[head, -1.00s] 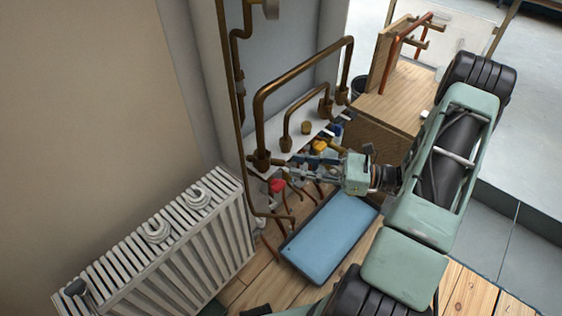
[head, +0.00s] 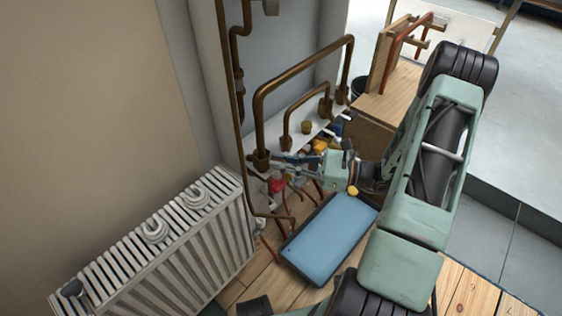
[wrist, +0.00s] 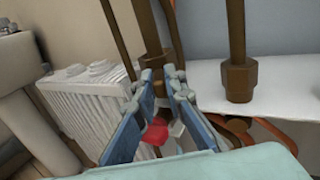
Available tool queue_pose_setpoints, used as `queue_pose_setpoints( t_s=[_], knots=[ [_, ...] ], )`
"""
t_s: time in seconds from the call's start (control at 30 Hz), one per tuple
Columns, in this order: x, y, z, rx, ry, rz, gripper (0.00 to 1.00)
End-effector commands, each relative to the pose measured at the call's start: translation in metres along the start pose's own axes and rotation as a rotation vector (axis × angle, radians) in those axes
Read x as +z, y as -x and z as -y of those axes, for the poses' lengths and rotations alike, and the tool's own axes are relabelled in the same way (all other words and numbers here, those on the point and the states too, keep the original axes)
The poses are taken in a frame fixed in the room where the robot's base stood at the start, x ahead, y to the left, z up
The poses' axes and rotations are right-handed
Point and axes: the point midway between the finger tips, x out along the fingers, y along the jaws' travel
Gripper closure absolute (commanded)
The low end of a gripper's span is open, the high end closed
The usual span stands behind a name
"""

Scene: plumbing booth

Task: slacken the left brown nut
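The left brown nut (head: 261,160) sits at the foot of the large brown pipe arch, on the white shelf. In the wrist view this nut (wrist: 152,60) is straight ahead, partly covered by my fingertips. My gripper (head: 278,160) reaches it from the right. In the wrist view my gripper (wrist: 162,80) has its two blue fingers on either side of the nut's lower part, with brown showing between the tips. I cannot tell whether they touch it. Another brown nut (wrist: 238,80) stands to the right, under the smaller arch.
A white radiator (head: 160,245) stands left of the shelf. Below my gripper are a red valve knob (wrist: 155,132), thin copper pipes and a blue box (head: 330,238) on the wooden floor. A wooden bench (head: 395,95) stands at the right.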

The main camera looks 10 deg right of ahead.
Motion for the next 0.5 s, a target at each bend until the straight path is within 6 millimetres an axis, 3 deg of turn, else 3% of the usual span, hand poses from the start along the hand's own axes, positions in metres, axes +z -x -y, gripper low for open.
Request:
queue_pose_setpoints(
  t_s=[0.5],
  knots=[
    [-0.0003,-0.0007,0.006,0.11,0.001,0.001,1.0]
  ],
)
